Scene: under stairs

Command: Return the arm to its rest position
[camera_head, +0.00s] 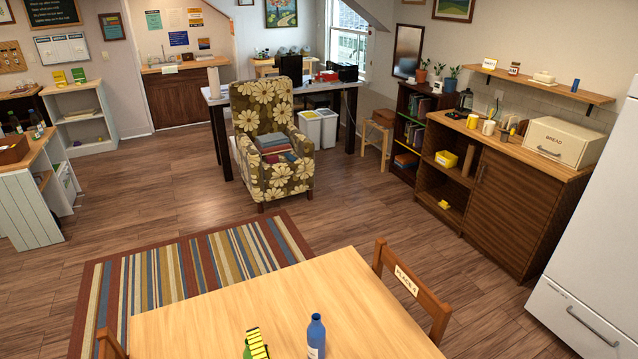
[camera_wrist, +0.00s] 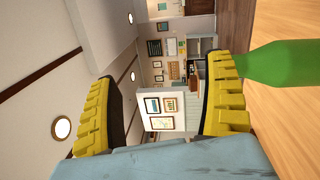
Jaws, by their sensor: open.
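My gripper (camera_wrist: 160,105) is open, its two yellow ribbed fingers wide apart with nothing between them in the wrist view. One yellow ribbed finger (camera_head: 257,344) shows at the bottom edge of the head view, above the near table (camera_head: 330,290). The rest of my arm is out of the head view. A green bottle (camera_wrist: 275,65) stands close beside the right-hand finger in the wrist view, apart or touching I cannot tell. A bit of green (camera_head: 246,351) shows beside the finger in the head view. A pale blue surface fills the bottom of the wrist view.
A blue bottle (camera_head: 316,338) stands on the near table, right of my gripper. A wooden chair (camera_head: 412,285) is at the table's right side. A striped rug (camera_head: 185,270) lies beyond. A floral armchair (camera_head: 270,140) and open wooden floor are farther back.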

